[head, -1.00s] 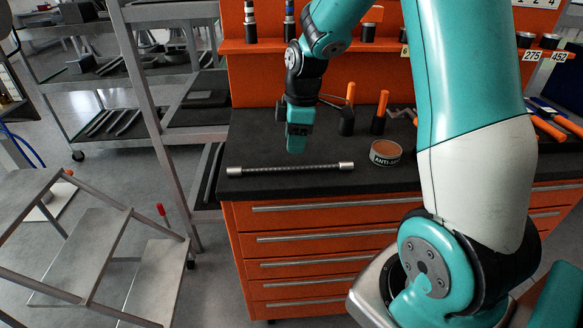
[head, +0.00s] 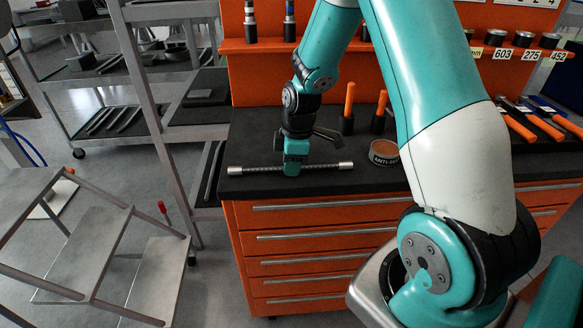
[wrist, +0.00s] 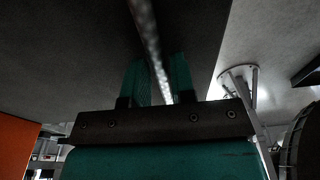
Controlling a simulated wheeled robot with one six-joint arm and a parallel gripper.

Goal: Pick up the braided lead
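The braided lead (head: 325,167) is a thin dark braided rod with silver end caps, lying straight along the front of the black bench top. My gripper (head: 291,172) is down over the middle of it, pointing downward. In the wrist view the lead (wrist: 147,32) runs between the two teal fingers (wrist: 160,82). The fingers stand apart, one on each side, with narrow gaps to it, so the gripper looks open. In the head view my gripper hides the lead's middle part.
The black worktop (head: 240,148) sits on an orange drawer cabinet (head: 300,243). A round anti-seize tin (head: 384,152) and orange-handled tools (head: 349,105) stand right of the lead. A grey shelf rack (head: 150,110) and steps (head: 85,250) are at left.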

